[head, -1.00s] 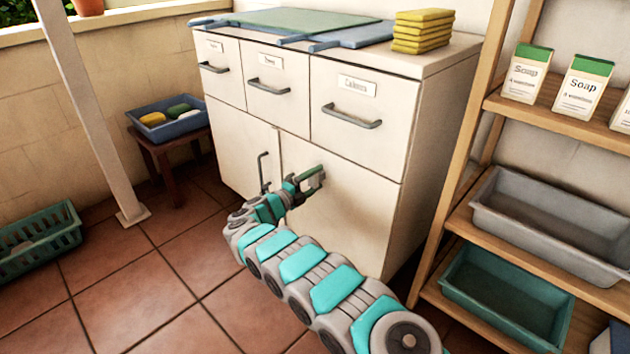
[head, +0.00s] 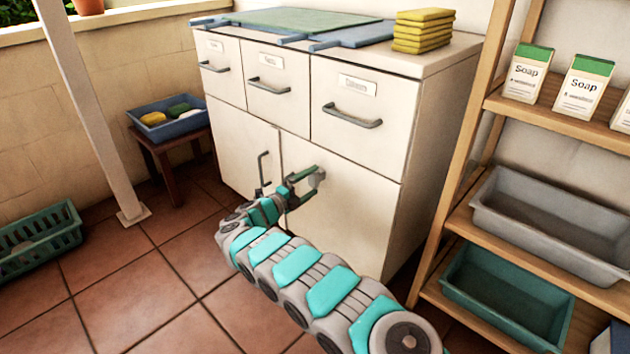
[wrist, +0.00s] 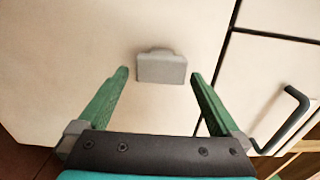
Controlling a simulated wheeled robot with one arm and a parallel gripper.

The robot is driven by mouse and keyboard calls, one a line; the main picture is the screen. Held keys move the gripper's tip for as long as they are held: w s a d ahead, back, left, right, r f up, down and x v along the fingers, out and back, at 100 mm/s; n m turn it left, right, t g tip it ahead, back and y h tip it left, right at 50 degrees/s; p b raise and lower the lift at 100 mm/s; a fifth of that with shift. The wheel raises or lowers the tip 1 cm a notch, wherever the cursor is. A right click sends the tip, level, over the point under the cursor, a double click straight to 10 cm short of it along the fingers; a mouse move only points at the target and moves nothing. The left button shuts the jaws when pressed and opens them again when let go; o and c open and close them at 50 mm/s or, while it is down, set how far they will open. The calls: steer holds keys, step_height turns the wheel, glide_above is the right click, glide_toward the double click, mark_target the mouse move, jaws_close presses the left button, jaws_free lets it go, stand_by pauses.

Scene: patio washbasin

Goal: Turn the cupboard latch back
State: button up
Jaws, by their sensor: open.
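The cupboard latch (wrist: 161,67) is a small grey block on the cream right-hand door (head: 350,215). In the wrist view it lies ahead, centred between my fingertips, with a gap on each side. In the head view a grey piece of the latch (head: 317,179) shows just past my fingers. My gripper (head: 307,185) is open and empty, close to the door; its two green fingers also show in the wrist view (wrist: 159,74). Whether the fingertips reach the latch's depth is hard to tell. The left door carries a dark bar handle (head: 262,172).
Drawers with bar handles sit above the doors; the right drawer's handle (head: 352,117) also shows in the wrist view (wrist: 285,120). A wooden shelf (head: 465,215) with tubs stands close on the right. A post (head: 92,115) stands left. The tiled floor ahead is clear.

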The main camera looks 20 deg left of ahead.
steer(key=v, duration=0.5)
steer(key=shift+s+a, duration=0.1)
steer(key=shift+s, duration=0.1)
